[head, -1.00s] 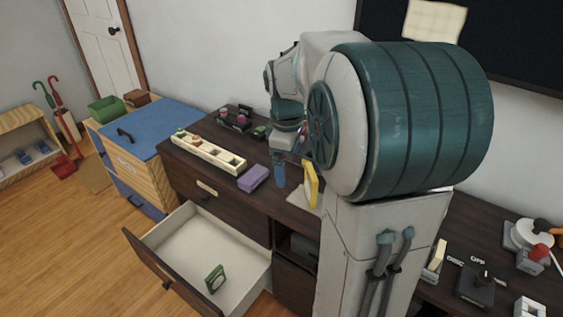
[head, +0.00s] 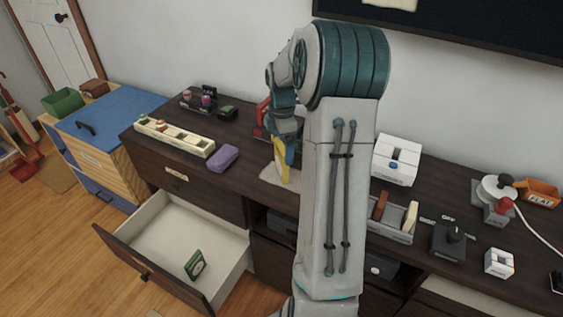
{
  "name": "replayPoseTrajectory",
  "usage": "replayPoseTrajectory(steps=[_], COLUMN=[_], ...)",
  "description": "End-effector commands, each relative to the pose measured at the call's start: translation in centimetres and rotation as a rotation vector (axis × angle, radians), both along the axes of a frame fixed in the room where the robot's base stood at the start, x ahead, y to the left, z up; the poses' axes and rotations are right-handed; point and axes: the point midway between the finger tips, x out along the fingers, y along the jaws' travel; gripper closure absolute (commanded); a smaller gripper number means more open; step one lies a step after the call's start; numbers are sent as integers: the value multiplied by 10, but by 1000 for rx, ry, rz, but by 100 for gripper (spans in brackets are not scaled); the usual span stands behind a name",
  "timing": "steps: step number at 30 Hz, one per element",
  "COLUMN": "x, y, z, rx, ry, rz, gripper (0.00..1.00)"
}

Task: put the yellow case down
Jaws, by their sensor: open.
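The yellow case (head: 279,158) stands upright, slightly tilted, on a pale mat (head: 268,174) on the dark desk, left of my arm. My gripper (head: 287,150) is open and right at the case. A blue finger shows close against the case's right side; the other finger is hidden, so I cannot tell whether the jaws are around the case. My arm hides part of the desk behind.
A purple case (head: 223,158) and a cream divided tray (head: 175,137) lie to the left on the desk. Below, a drawer (head: 170,235) is open with a green box (head: 195,264) inside. A white box (head: 396,160) and a grey tray (head: 392,228) stand right of my arm.

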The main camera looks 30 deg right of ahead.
Motion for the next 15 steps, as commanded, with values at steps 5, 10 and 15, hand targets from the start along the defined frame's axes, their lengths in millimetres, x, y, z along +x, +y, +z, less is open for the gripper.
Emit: replayPoseTrajectory(steps=[5, 10, 15], x=[1, 5, 5], y=[0, -1, -1], z=[-13, -39, -56], rx=[0, 2, 0], ry=[1, 3, 0], rz=[1, -1, 0], gripper=[0, 0, 0])
